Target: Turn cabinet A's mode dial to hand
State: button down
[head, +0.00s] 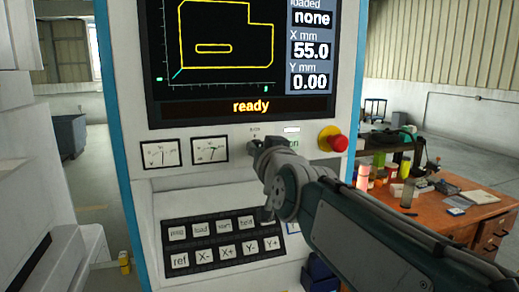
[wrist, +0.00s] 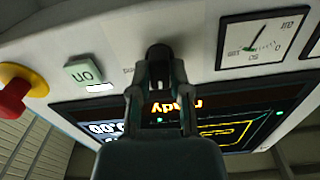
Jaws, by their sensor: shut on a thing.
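The cabinet (head: 127,90) is white with blue edges and faces me; I see no letter A on it. Its mode dial (wrist: 158,51) is a small dark knob below the screen, seen upside down in the wrist view. My gripper (wrist: 160,72) is shut on the dial, one finger on each side. In the head view my gripper (head: 258,148) is at the panel between the gauges and the green "on" button, and covers most of the dial. The small lettering by the dial is too blurred to read, so its setting cannot be told.
A red stop knob on a yellow base (head: 333,139) and the "on" button (wrist: 92,72) sit beside the dial. Two gauges (head: 210,149) are on its other side. The screen (head: 215,107) reads "ready". A keypad (head: 222,240) is below. A cluttered brown desk (head: 450,205) stands right.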

jog(key=m, duration=0.6)
jog(key=shift+d+f, duration=0.1)
jog(key=m, duration=0.6)
jog(key=shift+w+f, duration=0.1)
jog(key=shift+m, duration=0.3)
jog(key=c, duration=0.7)
grip_release()
jog(key=shift+c, duration=0.2)
jog(key=shift+o, duration=0.8)
jog(key=shift+w, duration=0.1)
jog(key=v, duration=0.7)
jog(key=shift+s, duration=0.25)
